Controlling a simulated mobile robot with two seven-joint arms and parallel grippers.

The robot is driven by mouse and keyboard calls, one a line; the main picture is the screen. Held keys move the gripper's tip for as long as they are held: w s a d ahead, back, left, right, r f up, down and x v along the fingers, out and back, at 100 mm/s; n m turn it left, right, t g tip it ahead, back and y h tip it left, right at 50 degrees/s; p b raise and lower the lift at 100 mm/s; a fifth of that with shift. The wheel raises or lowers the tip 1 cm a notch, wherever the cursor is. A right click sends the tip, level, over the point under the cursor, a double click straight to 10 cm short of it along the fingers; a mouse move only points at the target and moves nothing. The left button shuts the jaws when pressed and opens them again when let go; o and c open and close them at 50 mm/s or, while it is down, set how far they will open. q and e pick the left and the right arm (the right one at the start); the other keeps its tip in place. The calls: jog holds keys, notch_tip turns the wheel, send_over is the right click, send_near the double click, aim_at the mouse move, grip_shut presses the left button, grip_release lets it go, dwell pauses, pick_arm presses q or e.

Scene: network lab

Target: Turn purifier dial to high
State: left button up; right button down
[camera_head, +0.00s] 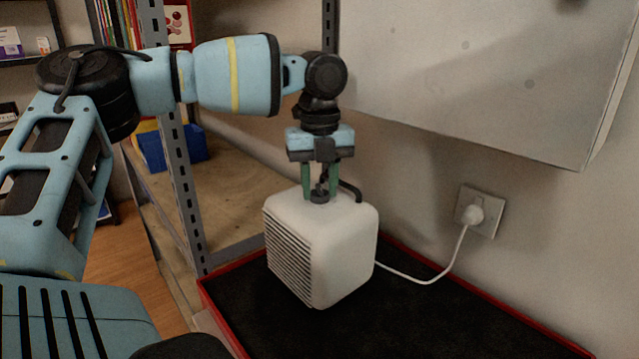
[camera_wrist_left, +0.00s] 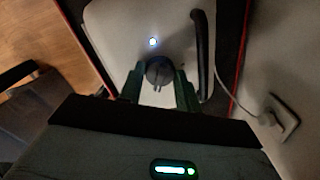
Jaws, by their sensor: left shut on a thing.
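The white purifier (camera_head: 325,250) stands on a black mat with a red rim, its slatted vent on its left face. The dark round dial (camera_head: 319,196) is on its top. My left gripper (camera_head: 320,192) points straight down and is shut on the dial, one green finger on each side. In the left wrist view the dial (camera_wrist_left: 159,70) sits between the fingertips (camera_wrist_left: 158,88), and a small lit light shows on the purifier's top (camera_wrist_left: 120,35) near it. The dial's setting marks cannot be read. My right gripper is not in view.
A black curved handle (camera_head: 350,190) rises from the purifier's top beside the gripper. A white cord (camera_head: 425,282) runs to a wall socket (camera_head: 479,211). A pale wall box (camera_head: 480,75) hangs at right. A metal shelf post (camera_head: 181,180) stands at left. The mat's front (camera_head: 420,325) is clear.

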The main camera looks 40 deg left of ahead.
aim_at(320, 187)
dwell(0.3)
pick_arm(q)
jog(key=o, duration=1)
jog(key=shift+r, duration=0.1)
notch_tip(320, 187, up, 8)
jog(key=shift+f, duration=0.15)
